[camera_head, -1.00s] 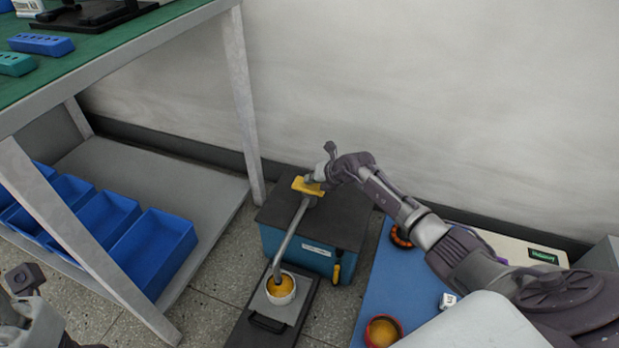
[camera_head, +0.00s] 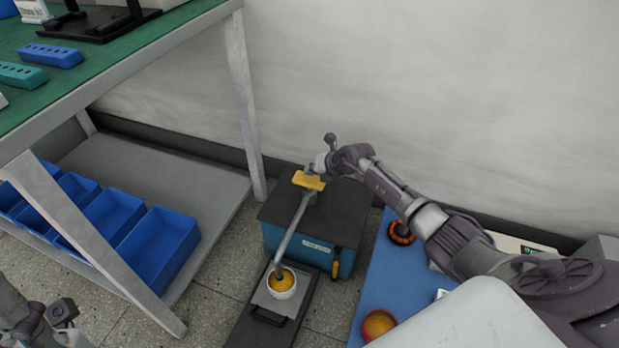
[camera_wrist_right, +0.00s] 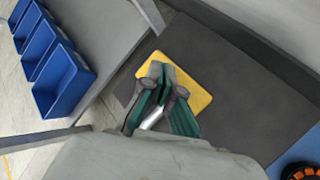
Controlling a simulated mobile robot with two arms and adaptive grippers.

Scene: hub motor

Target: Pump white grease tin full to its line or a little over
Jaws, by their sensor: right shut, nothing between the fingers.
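The white tin (camera_head: 287,292) stands upright on a dark tray (camera_head: 263,318), with yellow-orange grease inside. Its fill line is too small to make out. The spout (camera_head: 294,235) of the grease pump (camera_head: 315,243) reaches down into the tin's mouth. The pump is a blue box with a dark top and a yellow plate (camera_head: 303,182) above it. My right gripper (camera_head: 314,169) is shut and empty just over the yellow plate; its fingers (camera_wrist_right: 160,75) show over the plate in the wrist view. I cannot tell whether they touch it. My left gripper (camera_head: 62,312) is at the lower left, its jaws unclear.
A green-topped workbench (camera_head: 95,65) stands at the left, with blue bins (camera_head: 160,250) on its lower shelf. A blue surface (camera_head: 385,275) right of the pump carries an orange-and-black ring (camera_head: 401,233) and a red-rimmed bowl (camera_head: 379,324). The wall is close behind the pump.

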